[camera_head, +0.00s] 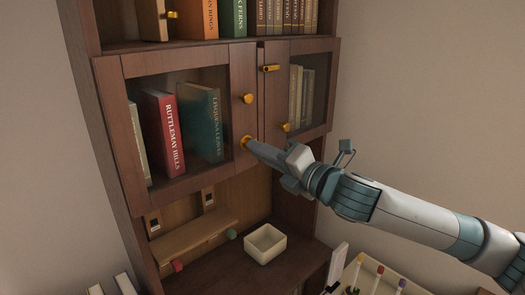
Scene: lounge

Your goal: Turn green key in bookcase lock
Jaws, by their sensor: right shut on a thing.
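The bookcase (112,110) has two glass-fronted doors in its middle part. The left door (243,80) is shut, with a round brass knob and a brass lock (246,141) low on its right stile. My right gripper (254,147) reaches in from the right, its fingertips right at this lock. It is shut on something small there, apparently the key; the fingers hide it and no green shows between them. My left gripper is not in view.
The right door (326,95) has a brass latch and knob. Books stand behind the glass. Below are a ledge (190,237), small red (177,265) and green (231,234) round pieces, and an empty cream box (265,244). A tray with markers (378,275) stands lower right.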

